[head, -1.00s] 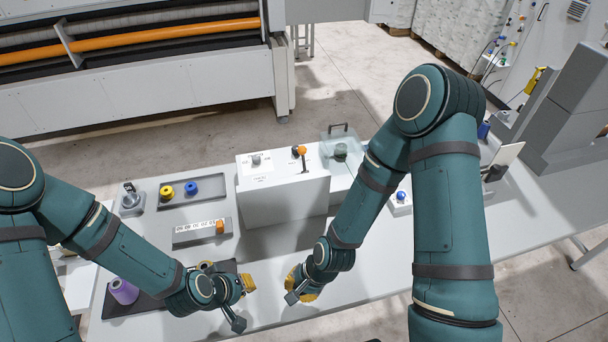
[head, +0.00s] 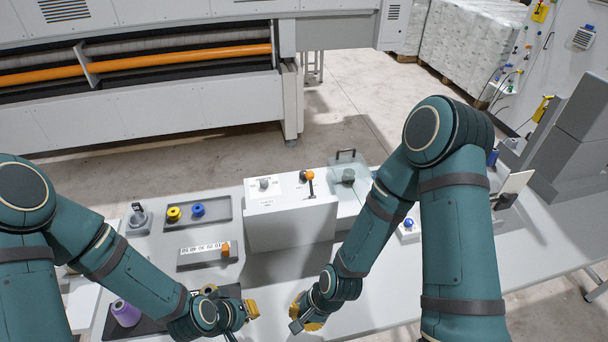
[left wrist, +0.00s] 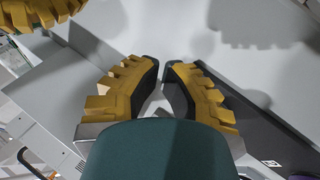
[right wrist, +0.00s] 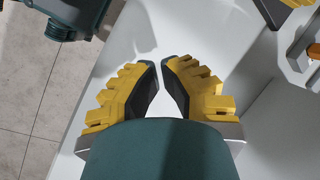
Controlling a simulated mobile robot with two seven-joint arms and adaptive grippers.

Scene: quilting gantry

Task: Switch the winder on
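A white box (head: 290,222) stands on the table in the middle of the head view. Its top carries a grey knob (head: 264,184) and an orange-tipped lever (head: 310,180) standing up at its right side. A clear cover (head: 347,190) with a dark green part inside adjoins its right side. I cannot read its labels, nor tell surely that it is the winder. My left gripper (head: 252,309) and right gripper (head: 300,306) are in front of the box, apart from it. In both wrist views the fingertips nearly meet, with nothing held.
A tray (head: 222,222) holds yellow and blue spools, with a marked block with an orange slider (head: 226,249) in front. A purple cone (head: 125,313) stands on a dark mat at left. A blue button (head: 408,222) is right of the box. Table behind my right arm is partly hidden.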

